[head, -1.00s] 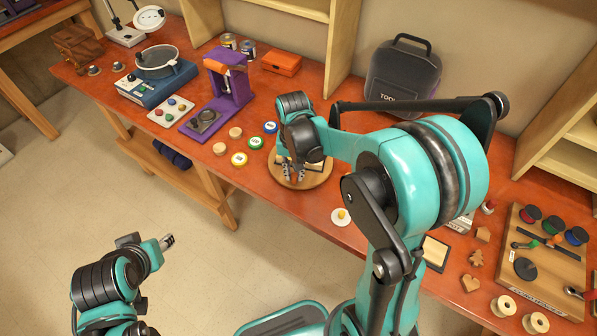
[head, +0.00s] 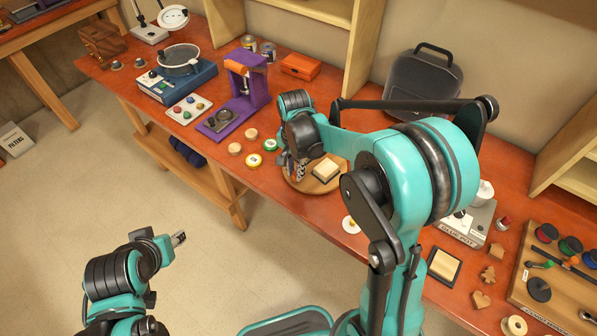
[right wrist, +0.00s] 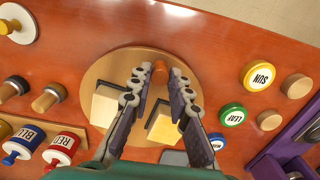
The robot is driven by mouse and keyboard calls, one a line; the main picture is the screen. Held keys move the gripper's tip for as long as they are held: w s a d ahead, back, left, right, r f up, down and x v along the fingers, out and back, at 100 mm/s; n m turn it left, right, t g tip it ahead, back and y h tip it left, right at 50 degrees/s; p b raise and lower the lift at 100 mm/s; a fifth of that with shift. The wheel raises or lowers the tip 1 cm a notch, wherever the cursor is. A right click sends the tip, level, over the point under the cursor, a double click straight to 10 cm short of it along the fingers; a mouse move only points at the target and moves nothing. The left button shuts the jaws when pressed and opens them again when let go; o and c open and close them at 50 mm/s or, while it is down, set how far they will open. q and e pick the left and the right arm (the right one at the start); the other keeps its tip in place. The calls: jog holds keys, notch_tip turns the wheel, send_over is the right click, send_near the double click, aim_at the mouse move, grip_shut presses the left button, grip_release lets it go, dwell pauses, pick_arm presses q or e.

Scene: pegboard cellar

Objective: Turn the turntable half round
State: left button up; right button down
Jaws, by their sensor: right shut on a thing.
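The turntable (head: 300,185) is a round wooden disc on the orange-red bench, also in the right wrist view (right wrist: 95,80). A pale square-topped block (head: 326,169) sits on it; in the right wrist view, pale pieces (right wrist: 107,106) show on both sides of my finger, and I cannot tell if they are one block. An orange knob (right wrist: 160,71) stands near the disc's edge. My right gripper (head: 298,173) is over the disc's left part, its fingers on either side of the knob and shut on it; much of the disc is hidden. My left gripper (head: 179,238) hangs over the floor, apart from the bench.
Yellow (right wrist: 260,75) and green (right wrist: 232,115) lidded discs and wooden rounds (right wrist: 296,86) lie close beside the turntable. Blue (right wrist: 22,142) and red (right wrist: 62,147) pots stand on the other side. A purple press (head: 248,85) and a tool case (head: 424,85) stand farther back.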

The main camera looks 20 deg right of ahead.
jog(key=shift+w+a+m, duration=0.2)
jog(key=shift+w+m, duration=0.6)
jog(key=shift+m, duration=0.3)
jog(key=shift+w+a+m, duration=0.2)
jog(key=shift+w+m, duration=0.6)
jog(key=shift+m, duration=0.3)
jog(key=shift+w+d+m, duration=0.15)
jog(key=shift+w+m, duration=0.75)
jog(key=shift+m, duration=0.3)
jog(key=shift+w+d+m, duration=0.1)
jog(key=shift+w+m, duration=0.75)
jog(key=shift+m, duration=0.35)
jog(key=shift+w+d+m, duration=0.4)
jog(key=shift+w+m, duration=0.25)
jog(key=shift+m, duration=0.3)
jog(key=shift+w+d+m, duration=0.35)
jog(key=shift+w+m, duration=0.25)
jog(key=shift+m, duration=0.35)
jog(key=shift+w+d+m+p, duration=0.35)
jog(key=shift+w+d+m, duration=0.4)
jog(key=shift+m, duration=0.65)
jog(key=shift+d+m, duration=0.15)
jog(key=shift+m, duration=0.15)
jog(key=c, duration=1.4)
grip_release()
jog(key=shift+w, duration=0.1)
